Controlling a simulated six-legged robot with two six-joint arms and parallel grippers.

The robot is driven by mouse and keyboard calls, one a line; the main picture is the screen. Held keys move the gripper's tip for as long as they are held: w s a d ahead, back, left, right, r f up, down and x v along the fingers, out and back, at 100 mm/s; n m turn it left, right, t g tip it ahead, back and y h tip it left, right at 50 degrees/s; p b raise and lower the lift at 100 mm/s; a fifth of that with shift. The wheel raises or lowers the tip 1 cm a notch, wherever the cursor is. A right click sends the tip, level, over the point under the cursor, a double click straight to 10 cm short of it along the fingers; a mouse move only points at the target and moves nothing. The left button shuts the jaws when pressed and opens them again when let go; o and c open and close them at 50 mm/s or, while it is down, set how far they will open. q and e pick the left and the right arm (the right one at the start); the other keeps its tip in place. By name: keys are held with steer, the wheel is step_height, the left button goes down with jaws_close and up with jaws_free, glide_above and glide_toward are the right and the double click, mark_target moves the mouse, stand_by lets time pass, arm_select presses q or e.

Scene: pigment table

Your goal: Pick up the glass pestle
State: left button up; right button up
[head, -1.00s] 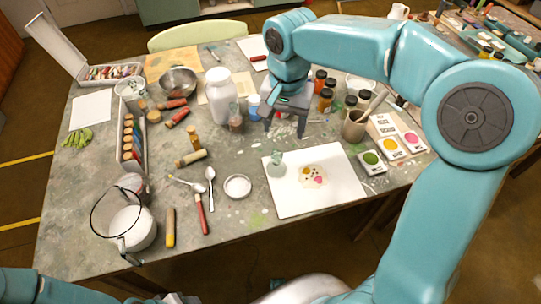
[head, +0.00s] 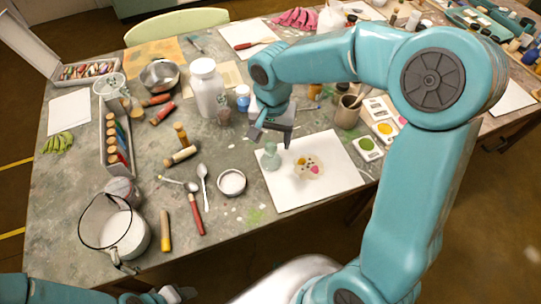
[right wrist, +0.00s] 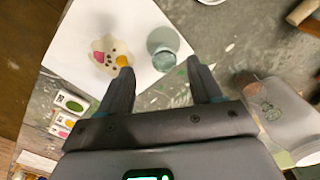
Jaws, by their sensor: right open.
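The glass pestle (head: 270,157), a pale green glass piece with a rounded top, stands on the white sheet (head: 325,185) left of a smear of coloured paint (head: 308,167). It also shows in the right wrist view (right wrist: 163,42), ahead of the fingers. My right gripper (head: 271,139) is open and empty, just above and behind the pestle in the head view. In the right wrist view its two fingertips (right wrist: 160,67) are apart, with the pestle beyond the gap between them. My left gripper (head: 168,296) is only partly in view at the bottom edge; its jaws are unclear.
A white jar (head: 207,88) and a blue-capped bottle (head: 242,97) stand behind the gripper. A small white dish (head: 231,182) lies left of the sheet. Colour cards (head: 367,147) and a brush pot (head: 347,112) stand right.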

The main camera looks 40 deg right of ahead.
mark_target(271, 146)
steer(key=f, duration=0.5)
steer(key=shift+w+f, duration=0.3)
steer(key=shift+w, duration=0.05)
steer(key=shift+c, duration=0.3)
jaws_close()
steer(key=shift+r, duration=0.15)
step_height(271, 146, up, 20)
steer(key=p, duration=0.2)
